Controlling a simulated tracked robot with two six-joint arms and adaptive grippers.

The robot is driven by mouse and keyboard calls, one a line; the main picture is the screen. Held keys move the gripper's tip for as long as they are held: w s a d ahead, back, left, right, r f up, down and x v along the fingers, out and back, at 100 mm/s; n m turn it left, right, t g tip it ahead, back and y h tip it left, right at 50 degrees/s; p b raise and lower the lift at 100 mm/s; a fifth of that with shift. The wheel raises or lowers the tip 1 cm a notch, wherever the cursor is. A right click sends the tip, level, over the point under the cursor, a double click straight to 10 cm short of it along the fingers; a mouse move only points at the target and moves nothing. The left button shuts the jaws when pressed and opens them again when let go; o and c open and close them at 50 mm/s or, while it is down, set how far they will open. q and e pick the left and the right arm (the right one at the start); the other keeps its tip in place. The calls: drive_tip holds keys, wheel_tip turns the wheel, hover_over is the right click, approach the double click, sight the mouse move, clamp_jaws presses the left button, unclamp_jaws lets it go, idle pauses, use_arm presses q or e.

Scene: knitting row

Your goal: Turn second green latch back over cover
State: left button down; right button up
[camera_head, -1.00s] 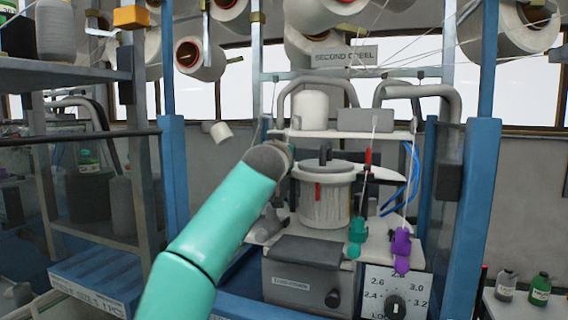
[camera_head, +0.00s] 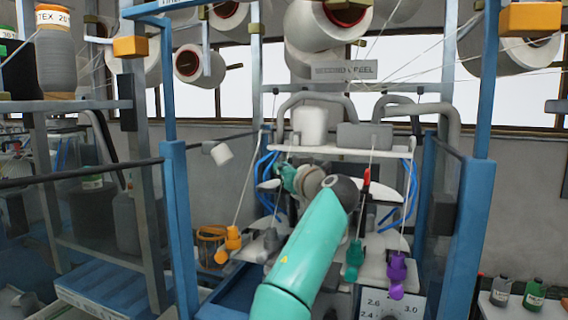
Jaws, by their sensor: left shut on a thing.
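My left arm reaches up from the bottom middle to the knitting machine (camera_head: 400,245). Its wrist bends left, and my left gripper (camera_head: 284,177) is at the machine's upper left, small and partly hidden by the wrist. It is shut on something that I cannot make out. A green part shows there, but I cannot tell whether it is a latch or my wrist. The arm covers most of the machine's middle, so the cover and the second green latch cannot be picked out. My right gripper is not in view.
Blue posts (camera_head: 183,225) flank the machine. Yarn cones (camera_head: 318,30) and taut yarns are overhead.

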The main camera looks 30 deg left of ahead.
use_arm(q)
drive_tip(key=shift+f, duration=0.15)
drive_tip(key=c, duration=1.7)
unclamp_jaws()
drive_tip(key=o, duration=0.5)
